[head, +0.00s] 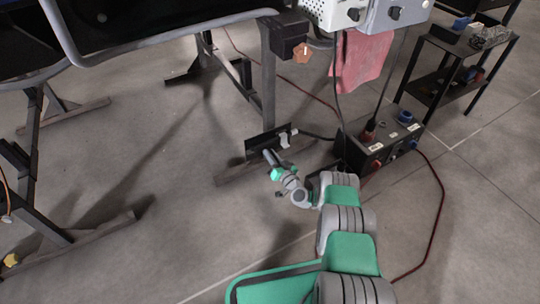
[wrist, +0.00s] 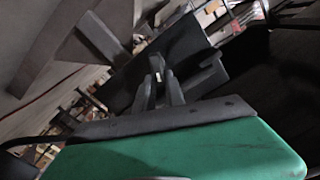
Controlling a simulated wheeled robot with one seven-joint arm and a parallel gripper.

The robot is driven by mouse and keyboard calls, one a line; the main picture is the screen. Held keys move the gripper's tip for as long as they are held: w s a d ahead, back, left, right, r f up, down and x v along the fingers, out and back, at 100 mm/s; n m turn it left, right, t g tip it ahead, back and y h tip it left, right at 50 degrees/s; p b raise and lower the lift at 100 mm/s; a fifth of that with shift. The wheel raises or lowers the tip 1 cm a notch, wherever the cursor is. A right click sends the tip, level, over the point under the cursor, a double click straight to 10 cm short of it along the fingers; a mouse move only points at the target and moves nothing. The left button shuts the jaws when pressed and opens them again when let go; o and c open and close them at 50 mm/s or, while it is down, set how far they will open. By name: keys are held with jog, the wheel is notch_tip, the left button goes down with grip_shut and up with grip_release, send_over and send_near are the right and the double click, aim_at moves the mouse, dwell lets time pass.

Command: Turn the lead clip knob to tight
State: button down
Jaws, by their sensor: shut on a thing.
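My gripper (head: 268,156) reaches low to a black plate (head: 256,147) at the foot of the stand. A pale clip-like piece (head: 286,139) sits on the plate's right part, and a dark cable runs right from there. In the wrist view, my gripper (wrist: 157,82) has its fingers closed on a small grey part, which I take to be the lead clip knob (wrist: 157,64), in front of the dark plate (wrist: 182,45). The fingers hide much of the knob, and its turn position cannot be read. In the head view I cannot make it out.
A black box with coloured connectors (head: 375,145) stands on the floor to the right, with a red cable (head: 441,190) beside it. An orange knob (head: 302,54) is higher on the stand. A dark shelf cart (head: 455,65) stands at right.

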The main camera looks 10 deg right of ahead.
jog(key=shift+w+d+f+m, duration=0.15)
jog(key=shift+f+m, duration=0.15)
jog(key=shift+m, duration=1.85)
jog(key=shift+s+d+f+m, duration=0.1)
jog(key=shift+d+f+m, duration=0.2)
jog(key=shift+m, duration=1.8)
jog(key=shift+w+d+f+m, duration=0.1)
jog(key=shift+f+m, duration=0.25)
jog(key=shift+m, duration=1.8)
jog(key=c, duration=1.4)
grip_release()
jog(key=p+v, duration=0.3)
jog(key=v, duration=0.4)
jog(key=shift+s, duration=0.35)
